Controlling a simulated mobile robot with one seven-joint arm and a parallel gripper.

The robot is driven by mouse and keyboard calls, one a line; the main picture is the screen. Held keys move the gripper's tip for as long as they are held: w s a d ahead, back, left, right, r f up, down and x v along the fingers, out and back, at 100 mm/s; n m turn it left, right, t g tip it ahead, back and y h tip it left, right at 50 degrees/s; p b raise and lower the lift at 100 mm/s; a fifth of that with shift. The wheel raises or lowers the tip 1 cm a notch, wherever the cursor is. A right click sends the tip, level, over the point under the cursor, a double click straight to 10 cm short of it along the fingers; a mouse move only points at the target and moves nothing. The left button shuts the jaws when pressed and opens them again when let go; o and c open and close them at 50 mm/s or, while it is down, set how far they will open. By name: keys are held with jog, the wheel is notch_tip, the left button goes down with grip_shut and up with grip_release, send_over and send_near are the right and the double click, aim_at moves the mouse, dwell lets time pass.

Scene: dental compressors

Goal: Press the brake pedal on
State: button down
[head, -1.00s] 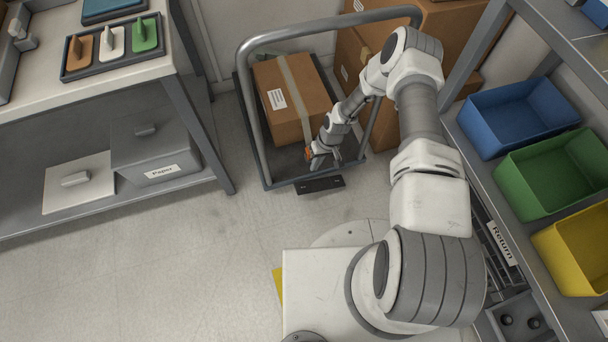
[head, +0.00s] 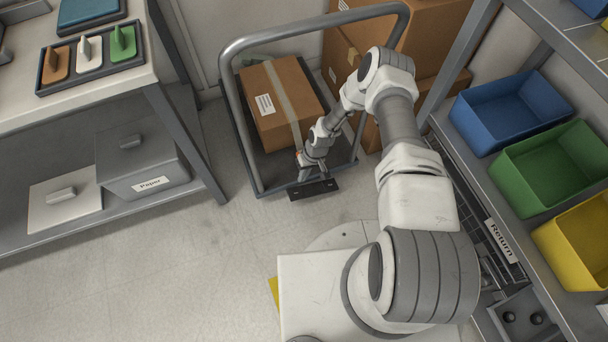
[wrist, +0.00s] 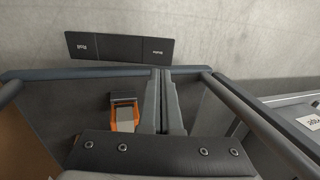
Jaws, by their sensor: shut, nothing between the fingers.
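A flat cart with a tall grey tube handle (head: 232,110) stands on the floor ahead. A black pedal bar (head: 314,189) sticks out low at its near edge. In the wrist view the pedal bar (wrist: 120,46) carries two small light labels, one on each half, too small to read surely. My gripper (head: 304,180) points down at the cart's near edge, just behind the pedal bar. In the wrist view its fingers (wrist: 164,74) are together and empty, their tips overlapping the cart's rim, seen apart from the pedal bar. Any contact there cannot be told.
A cardboard box (head: 285,100) sits on the cart's deck. In the wrist view a small orange part (wrist: 125,113) shows left of the fingers. Large boxes (head: 440,40) stand behind. A shelf with coloured bins (head: 548,165) is right, a workbench (head: 70,110) left. Floor between is clear.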

aim_at(295, 193)
jog(key=b+x, duration=0.3)
jog(key=x, duration=0.6)
jog(key=shift+a+f, duration=0.1)
jog(key=shift+f, duration=0.1)
